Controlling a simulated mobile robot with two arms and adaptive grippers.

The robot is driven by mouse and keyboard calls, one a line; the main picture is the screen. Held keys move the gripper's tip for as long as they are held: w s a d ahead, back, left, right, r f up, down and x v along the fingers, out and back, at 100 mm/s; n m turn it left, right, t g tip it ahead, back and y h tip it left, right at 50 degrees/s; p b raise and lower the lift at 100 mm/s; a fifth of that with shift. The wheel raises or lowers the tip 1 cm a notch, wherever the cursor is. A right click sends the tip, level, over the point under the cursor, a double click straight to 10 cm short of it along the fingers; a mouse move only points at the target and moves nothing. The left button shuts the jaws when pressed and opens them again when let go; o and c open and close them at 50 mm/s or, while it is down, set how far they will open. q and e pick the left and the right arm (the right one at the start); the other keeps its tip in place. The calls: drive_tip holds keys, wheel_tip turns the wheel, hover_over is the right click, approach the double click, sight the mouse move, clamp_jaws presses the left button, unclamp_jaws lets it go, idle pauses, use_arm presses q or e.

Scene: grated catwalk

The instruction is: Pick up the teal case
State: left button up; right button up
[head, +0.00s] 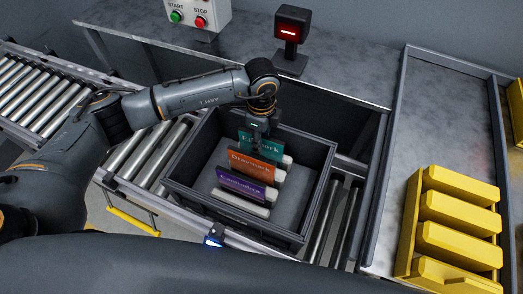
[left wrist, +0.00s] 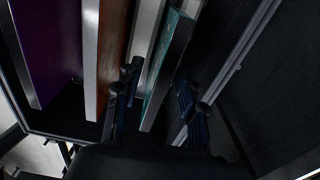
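The teal case (head: 261,148) stands upright in a dark crate (head: 321,195), at the far end of a row behind an orange case (head: 256,168) and a purple case (head: 246,190). My left gripper (head: 259,128) points down over the teal case's top and hides part of its lettering. In the left wrist view, the teal case (left wrist: 168,68) stands between the two fingers of my left gripper (left wrist: 157,95). The fingers are apart, with a visible gap between the case and the right-hand finger. My right gripper is not in view.
The orange case (left wrist: 115,40) is close beside the left-hand finger. The crate sits on a roller conveyor (head: 155,155). A scanner (head: 291,30) and a START/STOP box (head: 196,14) stand behind. Yellow cases (head: 455,215) fill a rack at right; the grey tray (head: 445,110) behind them is bare.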

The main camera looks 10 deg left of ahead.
use_arm(q)
wheel_tip(320, 180, down, 3)
drive_tip(key=shift+f, duration=0.1)
drive_tip(key=shift+c, duration=0.6)
clamp_jaws()
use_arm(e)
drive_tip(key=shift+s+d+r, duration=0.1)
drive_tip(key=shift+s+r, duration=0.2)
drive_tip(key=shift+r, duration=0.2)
